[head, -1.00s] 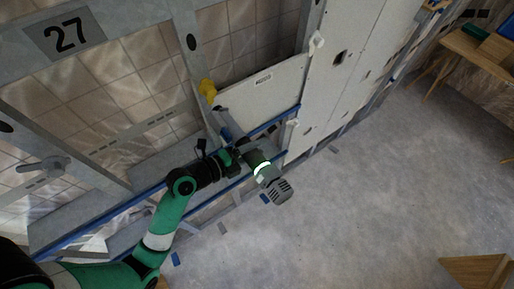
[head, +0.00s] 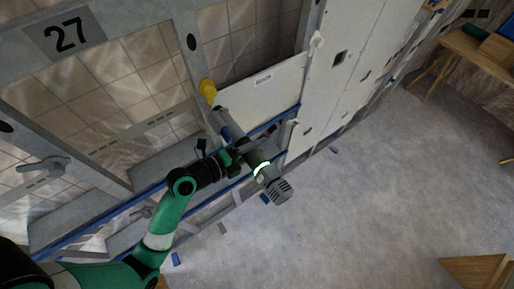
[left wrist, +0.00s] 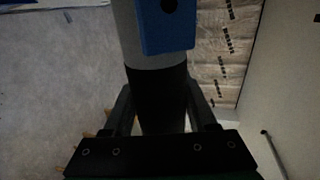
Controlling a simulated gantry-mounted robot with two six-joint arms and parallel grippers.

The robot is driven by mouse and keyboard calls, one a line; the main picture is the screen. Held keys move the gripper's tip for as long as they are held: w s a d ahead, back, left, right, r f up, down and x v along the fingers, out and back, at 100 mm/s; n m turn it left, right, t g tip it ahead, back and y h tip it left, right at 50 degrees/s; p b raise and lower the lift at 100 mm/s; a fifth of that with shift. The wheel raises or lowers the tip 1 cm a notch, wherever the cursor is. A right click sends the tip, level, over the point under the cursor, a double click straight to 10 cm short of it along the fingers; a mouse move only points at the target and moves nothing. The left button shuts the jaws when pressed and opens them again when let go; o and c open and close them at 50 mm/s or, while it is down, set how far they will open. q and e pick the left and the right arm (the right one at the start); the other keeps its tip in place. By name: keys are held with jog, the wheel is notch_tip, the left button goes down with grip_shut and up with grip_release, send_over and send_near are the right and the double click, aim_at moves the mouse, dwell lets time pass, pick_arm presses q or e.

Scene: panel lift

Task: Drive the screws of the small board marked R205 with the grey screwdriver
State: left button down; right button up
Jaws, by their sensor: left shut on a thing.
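The small board (head: 270,85) is a pale panel with a small label near its top edge, set in the wall frame. The R205 mark is too small to read. My left gripper (head: 236,155) is shut on the grey screwdriver (head: 270,178), which has a lit ring near its thick rear end. The screwdriver slants up and left, its front end close to a yellow piece (head: 208,90) at the board's left edge. I cannot tell whether it touches a screw. In the left wrist view the gripper (left wrist: 160,108) holds the tool's black section. My right gripper is not in view.
A grey metal frame with a 27 plate (head: 65,34) stands at left. Larger pale panels (head: 345,65) stand right of the small board. Blue-edged rails run below. A wooden table (head: 470,50) stands at upper right, another wooden piece (head: 475,270) at lower right. The concrete floor between is mostly clear.

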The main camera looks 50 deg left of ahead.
pick_arm(q)
jog(key=shift+r, duration=0.15)
jog(key=shift+s+d+p, duration=0.15)
jog(key=shift+d+p, duration=0.15)
jog(key=shift+d, duration=0.8)
jog(key=shift+s+d+p, duration=0.1)
jog(key=shift+d+p, duration=0.2)
jog(key=shift+d, duration=0.75)
jog(key=shift+a+r, duration=0.1)
